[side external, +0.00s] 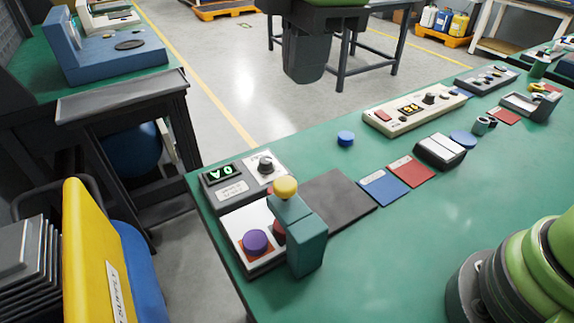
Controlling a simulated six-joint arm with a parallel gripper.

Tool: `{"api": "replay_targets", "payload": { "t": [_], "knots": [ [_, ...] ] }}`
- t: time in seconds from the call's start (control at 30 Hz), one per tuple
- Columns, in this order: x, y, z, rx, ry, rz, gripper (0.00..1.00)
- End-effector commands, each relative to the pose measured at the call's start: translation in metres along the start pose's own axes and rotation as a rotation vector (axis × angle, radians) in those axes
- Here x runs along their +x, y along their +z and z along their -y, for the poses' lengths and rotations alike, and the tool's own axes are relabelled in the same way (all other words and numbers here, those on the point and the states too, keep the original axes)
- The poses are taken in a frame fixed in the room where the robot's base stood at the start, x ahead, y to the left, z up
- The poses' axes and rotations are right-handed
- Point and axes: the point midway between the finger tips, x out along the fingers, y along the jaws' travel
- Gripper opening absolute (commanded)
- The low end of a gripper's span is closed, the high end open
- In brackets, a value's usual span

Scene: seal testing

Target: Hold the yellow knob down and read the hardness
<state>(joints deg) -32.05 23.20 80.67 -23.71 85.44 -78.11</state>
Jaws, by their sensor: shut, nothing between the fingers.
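The yellow knob (285,187) sits on top of a small teal press stand (307,240) at the table's near left. The knob appears raised above the stand, with nothing touching it. The stand partly hides a white and grey tester (240,222). Its display (222,173) shows green characters that I cannot read for sure. My dark gripper (308,78) hangs at the top centre, shut and empty, well apart from the knob. Its fingers are hard to make out.

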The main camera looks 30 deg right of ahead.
Motion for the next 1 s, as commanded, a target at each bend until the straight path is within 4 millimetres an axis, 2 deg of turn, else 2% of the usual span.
{"api": "replay_targets", "payload": {
  "t": [0.17,0.5,0.63,0.77,1.0],
  "knots": [
    [0.009,-0.011,-0.001,-0.085,-0.017,0.020,0.00],
    [0.009,-0.011,-0.001,-0.088,-0.017,0.020,0.00],
    [0.018,-0.010,-0.001,-0.089,-0.020,0.022,0.00],
    [0.037,-0.009,0.000,-0.088,-0.022,0.024,0.00],
    [0.090,-0.008,0.001,-0.087,-0.024,0.024,0.00]
  ]
}}
